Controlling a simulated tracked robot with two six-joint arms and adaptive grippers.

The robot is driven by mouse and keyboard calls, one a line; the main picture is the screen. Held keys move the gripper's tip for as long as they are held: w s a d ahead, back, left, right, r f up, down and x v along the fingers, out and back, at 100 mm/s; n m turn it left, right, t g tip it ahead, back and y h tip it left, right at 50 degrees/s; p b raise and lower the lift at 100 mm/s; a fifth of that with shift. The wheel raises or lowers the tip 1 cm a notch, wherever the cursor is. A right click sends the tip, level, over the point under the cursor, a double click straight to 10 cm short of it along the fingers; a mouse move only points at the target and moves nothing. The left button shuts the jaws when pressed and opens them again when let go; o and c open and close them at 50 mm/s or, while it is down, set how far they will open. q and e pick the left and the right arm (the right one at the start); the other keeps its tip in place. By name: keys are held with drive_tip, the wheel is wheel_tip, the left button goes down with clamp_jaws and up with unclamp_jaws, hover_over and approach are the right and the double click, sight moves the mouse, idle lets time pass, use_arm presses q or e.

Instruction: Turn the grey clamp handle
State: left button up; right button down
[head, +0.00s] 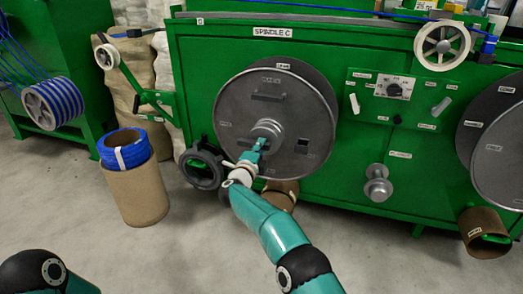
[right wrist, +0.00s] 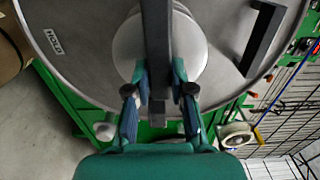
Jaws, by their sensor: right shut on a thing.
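The grey clamp handle (right wrist: 157,40) is a dark bar across the round hub (right wrist: 190,45) of the large grey disc (right wrist: 85,60) in the right wrist view. My right gripper (right wrist: 159,88) is shut on the handle, one finger on each side near its end. In the head view the right gripper (head: 257,148) reaches the hub (head: 269,129) at the middle of the disc (head: 235,110); the handle is mostly hidden there. My left gripper is out of view; only part of its arm shows at the lower left.
The disc is on a green machine (head: 190,60) labelled SPINDLE C. A control panel (head: 393,87) with a knob is right of it. A brown drum (head: 135,190) with a blue cable coil (head: 124,147) stands left.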

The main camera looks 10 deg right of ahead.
drive_tip(key=shift+d+m, duration=0.3)
drive_tip(key=shift+d, duration=0.05)
drive_tip(key=c, duration=1)
unclamp_jaws()
drive_tip(key=shift+w+f, duration=0.1)
drive_tip(key=shift+f, duration=0.05)
drive_tip(key=shift+a, duration=0.2)
drive_tip(key=v, duration=1.2)
